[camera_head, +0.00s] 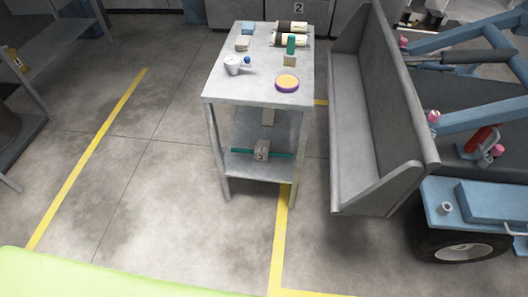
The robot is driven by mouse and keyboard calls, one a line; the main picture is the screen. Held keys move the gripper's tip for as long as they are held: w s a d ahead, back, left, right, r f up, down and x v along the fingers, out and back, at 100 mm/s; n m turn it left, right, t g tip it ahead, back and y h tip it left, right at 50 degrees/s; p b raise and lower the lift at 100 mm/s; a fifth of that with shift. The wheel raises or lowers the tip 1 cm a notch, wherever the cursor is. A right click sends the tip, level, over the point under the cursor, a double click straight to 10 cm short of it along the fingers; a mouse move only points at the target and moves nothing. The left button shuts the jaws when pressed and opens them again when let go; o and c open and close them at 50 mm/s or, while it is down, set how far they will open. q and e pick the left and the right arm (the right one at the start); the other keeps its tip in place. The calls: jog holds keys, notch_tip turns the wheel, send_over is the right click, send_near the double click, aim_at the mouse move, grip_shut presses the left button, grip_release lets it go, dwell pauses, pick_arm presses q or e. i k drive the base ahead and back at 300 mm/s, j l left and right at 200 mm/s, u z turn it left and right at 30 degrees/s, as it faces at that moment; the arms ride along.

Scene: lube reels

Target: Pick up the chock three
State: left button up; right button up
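A grey metal stand (222,92) with a top and lower shelves is in the upper middle of the head view. On its lower shelf sits a pale block (262,150) with a dark mark on its face, beside or around a teal bar (240,153). The mark is too small to read. On the top are a light block (243,43) at the left and a tan block (290,61) with a green piece above it. I cannot tell which is chock three. Neither of my grippers is in view.
The stand's top also holds a white cup-like item (233,66), a yellow-purple disc (287,82) and cylinders (290,40). A grey trough-like panel (350,120) and a blue wheeled frame (470,200) stand at the right. Floor (150,190) left of the stand is clear.

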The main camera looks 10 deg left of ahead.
aim_at(262, 152)
jog(key=z, duration=1.8)
jog(key=u, duration=2.05)
jog(key=i+z, duration=0.1)
jog(key=z, duration=0.25)
jog(key=j+z, duration=0.1)
jog(key=z, duration=0.25)
jog(key=i+j+z, duration=0.1)
jog(key=z, duration=0.25)
jog(key=i+j+z, duration=0.2)
jog(key=j, duration=0.3)
jog(key=i+j+z, duration=0.15)
jog(key=j, duration=0.3)
jog(key=i+j+z, duration=0.2)
jog(key=j, duration=0.3)
jog(key=j+z, duration=0.15)
jog(key=j, duration=0.4)
